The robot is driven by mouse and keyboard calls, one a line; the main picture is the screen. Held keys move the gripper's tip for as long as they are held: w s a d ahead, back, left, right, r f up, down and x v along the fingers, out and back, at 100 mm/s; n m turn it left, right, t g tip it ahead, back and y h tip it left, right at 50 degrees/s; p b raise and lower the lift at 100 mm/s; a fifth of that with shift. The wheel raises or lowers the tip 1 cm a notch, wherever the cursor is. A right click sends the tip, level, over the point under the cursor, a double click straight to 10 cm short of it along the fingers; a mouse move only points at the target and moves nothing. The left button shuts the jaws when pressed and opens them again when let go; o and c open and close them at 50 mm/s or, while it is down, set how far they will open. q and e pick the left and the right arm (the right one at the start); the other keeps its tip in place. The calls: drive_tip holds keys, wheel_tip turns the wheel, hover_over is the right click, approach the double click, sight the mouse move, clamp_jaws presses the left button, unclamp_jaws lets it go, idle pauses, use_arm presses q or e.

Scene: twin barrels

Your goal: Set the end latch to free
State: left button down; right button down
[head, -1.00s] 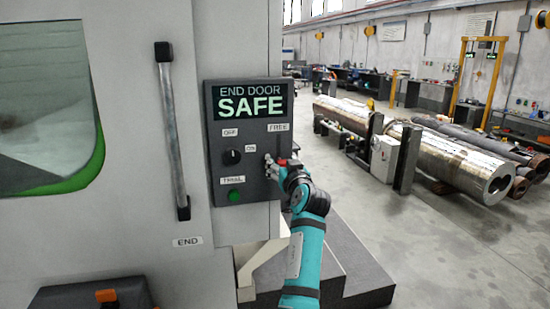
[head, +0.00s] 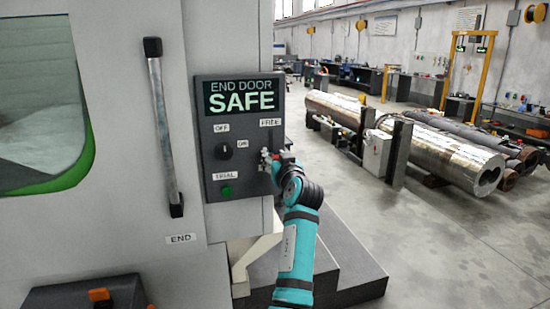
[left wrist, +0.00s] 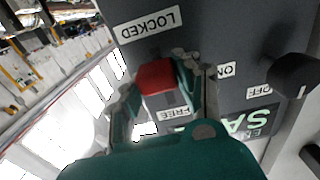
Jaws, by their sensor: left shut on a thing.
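The dark control panel (head: 240,185) on the grey machine has a screen (head: 241,96) reading "END DOOR SAFE". The end latch shows as a red grip (left wrist: 157,77) in the left wrist view, between the "LOCKED" label (left wrist: 148,25) and the "FREE" label (left wrist: 173,113). My left gripper (head: 268,160) is at the panel's right side, below the "FREE" label (head: 270,122). In the left wrist view its fingers (left wrist: 165,80) are closed around the red grip. The fingers and hand hide most of the latch in the head view. My right gripper is out of view.
A black rotary switch (head: 224,152) with "OFF" and "ON" labels and a green "TRIAL" button (head: 226,191) sit left of my gripper. The door handle (head: 164,125) is further left. Dark steps (head: 340,275) stand below; open floor and metal cylinders (head: 440,150) lie right.

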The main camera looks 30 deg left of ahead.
use_arm(q)
drive_tip(key=shift+r, duration=0.35)
wheel_tip(320, 180, up, 6)
drive_tip(key=shift+f+p, duration=0.1)
drive_tip(key=shift+p, duration=0.75)
drive_tip(key=shift+r, duration=0.2)
drive_tip(key=c, duration=1.2)
unclamp_jaws()
drive_tip(key=o, duration=0.3)
drive_tip(key=shift+f, duration=0.15)
